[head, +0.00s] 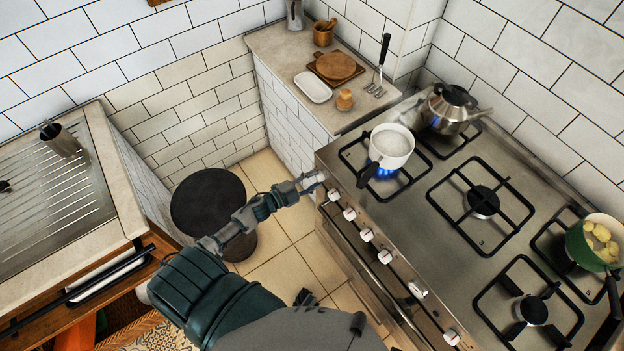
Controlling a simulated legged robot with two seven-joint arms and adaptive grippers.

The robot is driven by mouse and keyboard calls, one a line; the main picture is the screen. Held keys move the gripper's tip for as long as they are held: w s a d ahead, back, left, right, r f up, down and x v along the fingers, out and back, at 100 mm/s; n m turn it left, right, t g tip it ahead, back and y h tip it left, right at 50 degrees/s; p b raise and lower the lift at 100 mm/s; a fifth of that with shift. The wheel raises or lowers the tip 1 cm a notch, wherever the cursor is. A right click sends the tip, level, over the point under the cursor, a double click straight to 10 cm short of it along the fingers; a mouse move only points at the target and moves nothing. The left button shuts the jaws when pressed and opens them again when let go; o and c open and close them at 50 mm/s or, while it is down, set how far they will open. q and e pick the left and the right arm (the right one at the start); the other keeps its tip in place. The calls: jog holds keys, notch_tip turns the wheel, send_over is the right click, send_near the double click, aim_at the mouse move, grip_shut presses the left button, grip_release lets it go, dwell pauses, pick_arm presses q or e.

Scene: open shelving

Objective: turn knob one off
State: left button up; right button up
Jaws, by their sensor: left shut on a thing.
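The steel stove (440,215) has a row of white knobs along its front panel. My left gripper (316,181) is at the far-left end of this row, shut on a stove knob that its fingers mostly hide. Another knob (333,195) shows just beside the fingertips. A blue flame (383,172) burns under a white saucepan (391,143) on the front-left burner. My right gripper does not show.
A kettle (450,108) stands on the back-left burner and a green pot of potatoes (594,243) at the right. The saucepan's dark handle points toward the knob side. A round black-topped stool (208,198) stands below my left forearm.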

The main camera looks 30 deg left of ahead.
pick_arm(q)
jog(key=m, duration=0.2)
jog(key=shift+m, duration=0.3)
jog(key=m, duration=0.2)
jog(key=m+b, duration=0.1)
jog(key=m, duration=0.3)
jog(key=shift+s+d+f+y, duration=0.15)
jog(key=shift+f+y, duration=0.1)
jog(key=shift+y, duration=0.15)
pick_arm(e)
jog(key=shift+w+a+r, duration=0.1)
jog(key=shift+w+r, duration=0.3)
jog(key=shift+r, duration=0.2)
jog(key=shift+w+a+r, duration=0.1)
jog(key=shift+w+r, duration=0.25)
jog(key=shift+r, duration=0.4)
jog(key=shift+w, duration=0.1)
pick_arm(q)
jog(key=o, duration=1.1)
jog(key=shift+f, duration=0.1)
jog(key=shift+c, duration=0.2)
jog(key=shift+o, duration=0.5)
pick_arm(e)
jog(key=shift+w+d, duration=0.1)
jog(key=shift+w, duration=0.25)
